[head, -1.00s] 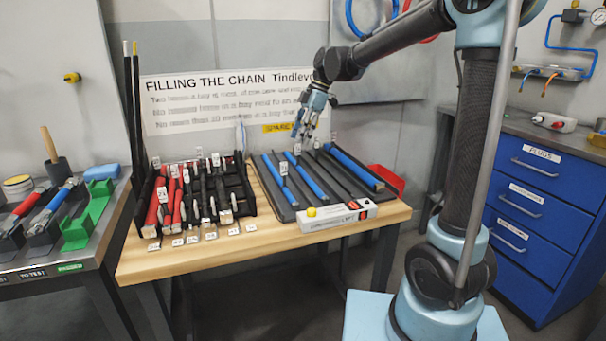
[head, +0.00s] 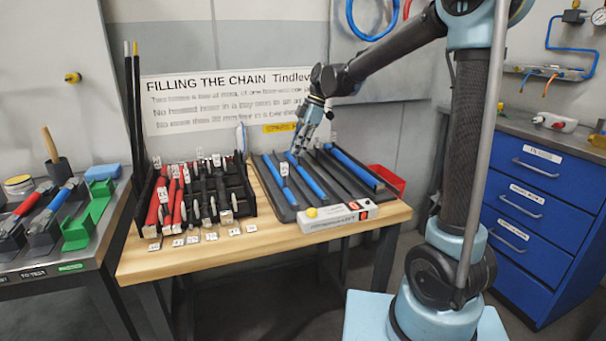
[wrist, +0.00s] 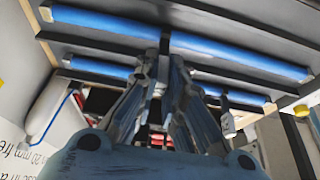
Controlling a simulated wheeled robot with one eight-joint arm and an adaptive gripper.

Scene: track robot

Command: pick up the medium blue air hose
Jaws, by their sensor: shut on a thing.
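The medium blue air hose (head: 309,180) lies in the dark grey tray on the wooden bench, between a shorter blue hose (head: 276,170) on its left and a longer blue hose (head: 350,164) on its right. My gripper (head: 303,156) points down at the far part of the medium hose and is shut on it. The hose appears still at tray level.
Left of the tray (head: 290,215), a black rack (head: 247,205) holds red and black hoses. A red bin (head: 388,180) is behind on the right, and a lettered sign hangs behind.

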